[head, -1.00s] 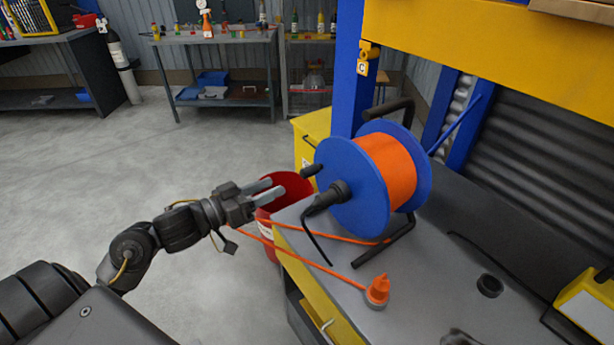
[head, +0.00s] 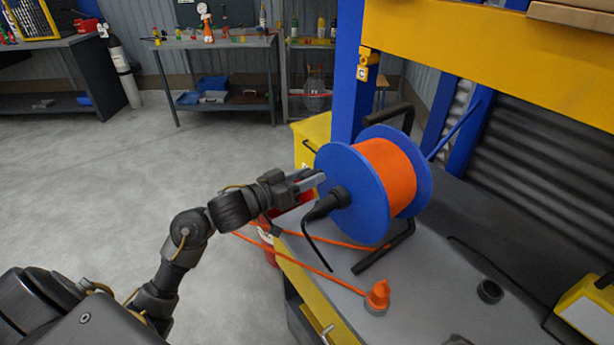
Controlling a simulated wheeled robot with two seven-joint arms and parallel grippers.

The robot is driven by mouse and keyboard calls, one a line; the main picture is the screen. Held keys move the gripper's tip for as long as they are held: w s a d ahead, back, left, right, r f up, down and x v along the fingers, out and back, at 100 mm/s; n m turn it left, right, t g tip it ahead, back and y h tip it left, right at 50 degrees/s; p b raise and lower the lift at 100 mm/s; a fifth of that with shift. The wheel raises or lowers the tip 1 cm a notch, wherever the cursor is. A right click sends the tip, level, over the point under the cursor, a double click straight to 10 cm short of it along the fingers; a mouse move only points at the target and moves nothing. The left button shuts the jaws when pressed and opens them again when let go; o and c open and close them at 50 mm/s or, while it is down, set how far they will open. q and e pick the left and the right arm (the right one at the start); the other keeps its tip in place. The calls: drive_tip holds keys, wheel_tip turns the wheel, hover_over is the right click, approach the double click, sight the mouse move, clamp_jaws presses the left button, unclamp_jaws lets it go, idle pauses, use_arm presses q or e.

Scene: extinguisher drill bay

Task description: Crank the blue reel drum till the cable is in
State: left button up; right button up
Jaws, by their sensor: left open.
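The blue reel drum (head: 354,200) stands on the grey workbench, wound with orange cable (head: 388,172), on a black frame (head: 396,116). A loose run of orange cable (head: 335,271) crosses the bench to an orange connector (head: 377,295) and hangs past the bench's left edge. My left gripper (head: 316,181) is open, its fingertips at the near left face of the drum. The crank knob is hidden behind or between the fingers; I cannot tell whether they touch it. My right gripper is not in view.
The workbench (head: 450,260) has a yellow front edge and a small black ring (head: 489,291). A blue post (head: 349,80) rises behind the drum. Open floor (head: 90,190) lies at left.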

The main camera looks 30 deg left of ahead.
use_arm(q)
clamp_jaws()
idle(0.3)
drive_tip(key=shift+w, duration=0.1)
